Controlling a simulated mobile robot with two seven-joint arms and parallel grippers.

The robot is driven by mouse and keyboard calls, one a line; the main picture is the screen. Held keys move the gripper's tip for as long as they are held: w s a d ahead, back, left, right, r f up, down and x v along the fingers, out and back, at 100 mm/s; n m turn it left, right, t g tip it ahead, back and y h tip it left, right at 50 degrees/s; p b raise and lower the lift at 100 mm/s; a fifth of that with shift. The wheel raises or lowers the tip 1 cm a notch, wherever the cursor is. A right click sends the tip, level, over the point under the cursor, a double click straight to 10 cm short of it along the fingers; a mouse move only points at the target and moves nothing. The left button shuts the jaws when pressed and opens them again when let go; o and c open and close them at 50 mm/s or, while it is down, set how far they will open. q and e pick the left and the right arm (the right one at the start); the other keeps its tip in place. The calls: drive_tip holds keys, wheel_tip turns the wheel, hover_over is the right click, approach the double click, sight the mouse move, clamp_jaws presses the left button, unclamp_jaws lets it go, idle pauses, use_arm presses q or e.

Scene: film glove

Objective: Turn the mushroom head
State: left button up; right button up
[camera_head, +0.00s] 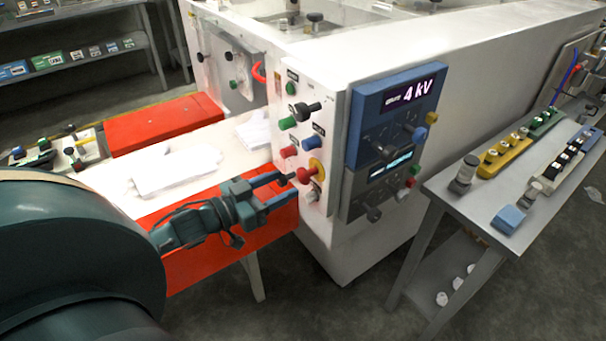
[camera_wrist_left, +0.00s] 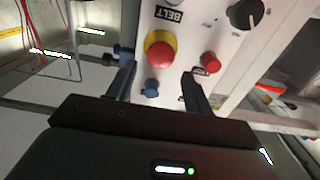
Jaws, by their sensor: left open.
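The mushroom head (camera_head: 305,175) is a red button on a yellow collar, on the narrow white end panel of the machine. In the left wrist view the red mushroom head (camera_wrist_left: 159,50) shows from the front, below a BELT label. My left gripper (camera_head: 287,187) is open, with its two blue fingers pointing at the panel just in front of the button. In the left wrist view the fingers of the left gripper (camera_wrist_left: 157,72) lie on either side of the button's lower part, with nothing held. Whether they touch it, I cannot tell. My right gripper is not in view.
A smaller red button (camera_wrist_left: 210,62), a blue button (camera_wrist_left: 152,88) and a black knob (camera_wrist_left: 244,14) sit close around it. A blue display panel (camera_head: 395,115) reading 4 kV is on the adjoining face. A grey side table (camera_head: 460,205) with switch boxes stands right.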

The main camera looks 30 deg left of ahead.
sight(300, 176)
use_arm(q)
drive_tip(key=x, duration=0.6)
drive_tip(key=shift+w+d, duration=0.15)
drive_tip(key=shift+w, duration=0.1)
drive_tip(key=shift+c, duration=0.5)
drive_tip(key=c, duration=0.7)
drive_tip(key=shift+c, duration=0.2)
